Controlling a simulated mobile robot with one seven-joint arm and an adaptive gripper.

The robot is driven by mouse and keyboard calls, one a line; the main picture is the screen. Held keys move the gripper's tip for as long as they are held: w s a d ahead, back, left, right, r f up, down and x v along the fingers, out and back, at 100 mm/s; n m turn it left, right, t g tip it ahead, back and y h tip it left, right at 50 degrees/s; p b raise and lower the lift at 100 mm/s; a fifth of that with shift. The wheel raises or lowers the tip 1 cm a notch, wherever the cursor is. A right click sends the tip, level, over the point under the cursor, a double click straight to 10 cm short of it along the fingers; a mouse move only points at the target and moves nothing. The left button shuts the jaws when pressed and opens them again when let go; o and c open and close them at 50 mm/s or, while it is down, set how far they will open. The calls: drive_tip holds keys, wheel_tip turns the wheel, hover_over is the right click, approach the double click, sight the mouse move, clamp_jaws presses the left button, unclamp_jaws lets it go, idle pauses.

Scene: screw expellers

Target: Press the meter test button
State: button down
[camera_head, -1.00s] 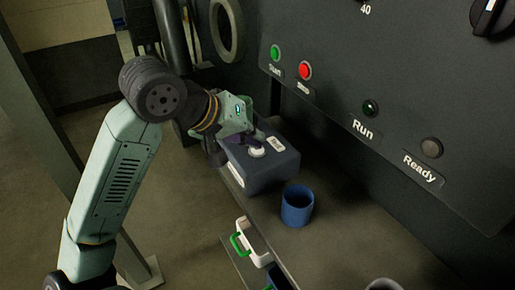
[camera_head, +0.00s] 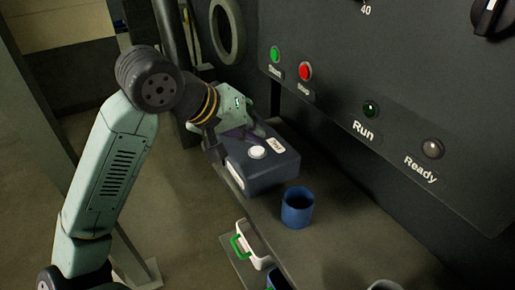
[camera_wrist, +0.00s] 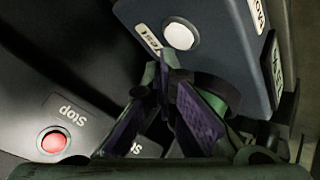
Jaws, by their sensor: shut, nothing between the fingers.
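The meter is a dark blue-grey box (camera_head: 262,172) on the ledge below the control panel, with a round white button (camera_head: 257,152) on top beside a white label (camera_head: 275,145). In the wrist view the button (camera_wrist: 179,36) is fully visible, next to a label reading "Test" (camera_wrist: 148,38). My gripper (camera_head: 256,129) is at the panel side of the meter's top, behind the button in the head view. In the wrist view its closed fingertips (camera_wrist: 165,62) are close to the button but apart from it. It holds nothing.
A blue cup (camera_head: 297,208) stands on the ledge in front of the meter. A white item with a green handle (camera_head: 250,245) is at the ledge's front edge. The panel has a green Start button (camera_head: 275,53), a red Stop button (camera_head: 305,72), and Run and Ready lamps (camera_head: 432,149).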

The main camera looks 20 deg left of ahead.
sight(254, 148)
drive_tip(key=shift+r, duration=0.1)
drive_tip(key=shift+r+p, duration=0.85)
drive_tip(key=shift+r, duration=1.6)
